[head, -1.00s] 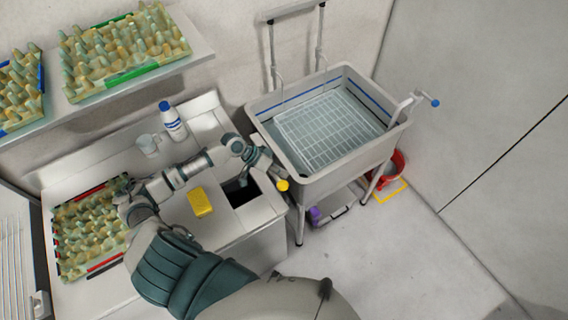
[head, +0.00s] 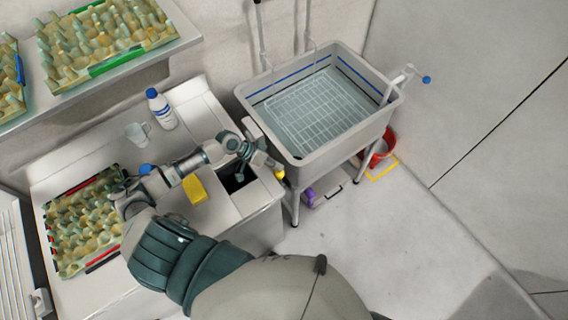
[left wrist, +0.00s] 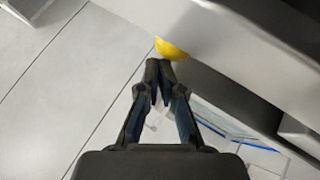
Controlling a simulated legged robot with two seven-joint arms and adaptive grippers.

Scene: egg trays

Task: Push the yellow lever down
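The yellow lever's round knob (head: 279,174) shows at the right end of the white counter, beside the basin. In the left wrist view its yellow end (left wrist: 172,49) sticks out from a grey edge, just beyond the fingertips. My left gripper (head: 268,163) is at the knob in the head view. In the left wrist view my left gripper (left wrist: 157,68) has its fingertips together with nothing between them. They are very close to the knob; I cannot tell whether they touch. The lever's shaft is mostly hidden. My right gripper is out of view.
A grey basin (head: 245,91) with a wire rack (head: 320,104) stands right of the counter. A yellow block (head: 195,190), a bottle (head: 161,112), a mug (head: 137,133) and an egg tray (head: 48,238) are on the counter. A red bucket (head: 380,152) stands on the floor.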

